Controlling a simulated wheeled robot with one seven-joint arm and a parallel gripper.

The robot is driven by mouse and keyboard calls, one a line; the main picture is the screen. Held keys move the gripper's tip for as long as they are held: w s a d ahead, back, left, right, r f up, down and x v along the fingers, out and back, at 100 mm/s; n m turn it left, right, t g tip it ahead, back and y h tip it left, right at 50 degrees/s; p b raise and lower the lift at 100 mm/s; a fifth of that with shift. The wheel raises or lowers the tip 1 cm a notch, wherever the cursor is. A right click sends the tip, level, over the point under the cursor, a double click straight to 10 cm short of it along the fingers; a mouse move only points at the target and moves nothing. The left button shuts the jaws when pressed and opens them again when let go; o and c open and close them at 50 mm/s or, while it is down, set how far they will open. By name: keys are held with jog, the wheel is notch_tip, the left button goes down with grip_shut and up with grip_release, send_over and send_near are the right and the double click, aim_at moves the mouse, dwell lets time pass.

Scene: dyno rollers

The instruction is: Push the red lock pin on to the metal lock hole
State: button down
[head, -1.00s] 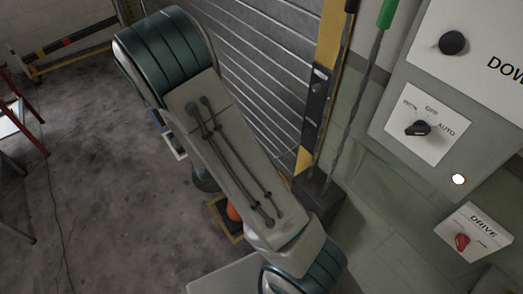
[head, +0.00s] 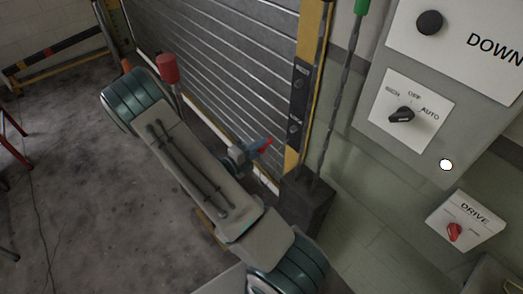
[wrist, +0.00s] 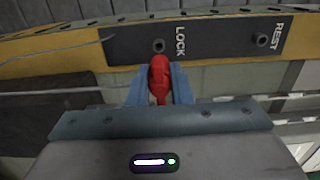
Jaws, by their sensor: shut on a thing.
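My gripper (wrist: 159,92) is shut on the red lock pin (wrist: 160,72), held between its two blue fingers. In the wrist view, the lock hole (wrist: 159,46) is a small round metal fitting beside the word LOCK, on a dark plate (wrist: 210,40). The pin's top lies just below the hole in that picture; whether they touch cannot be told. In the head view, the gripper (head: 260,147) and red pin (head: 266,143) show left of the lower fitting (head: 294,127), seemingly apart from it. My arm hides part of the gripper.
A second metal fitting (wrist: 262,40) sits beside the word REST. The plate is on a yellow post (head: 313,40) next to a ribbed shutter (head: 220,60). A control panel (head: 445,120) stands at right. A red-topped post (head: 167,69) stands behind my arm.

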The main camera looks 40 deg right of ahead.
jog(key=shift+s+d+f+g, duration=0.2)
jog(key=shift+s+d+g, duration=0.1)
jog(key=shift+s+d, duration=0.05)
jog(key=d+b, duration=0.2)
jog(key=d, duration=0.4)
jog(key=shift+w, duration=0.25)
jog(key=shift+a+r+p, duration=0.1)
jog(key=shift+p, duration=0.25)
jog(key=shift+d+p, duration=0.35)
jog(key=shift+p, duration=0.1)
dwell(1.2)
jog(key=shift+d+p, duration=0.35)
jog(key=shift+d, duration=0.25)
dwell(0.6)
jog(key=c, duration=1.2)
grip_release()
jog(key=shift+c, duration=0.2)
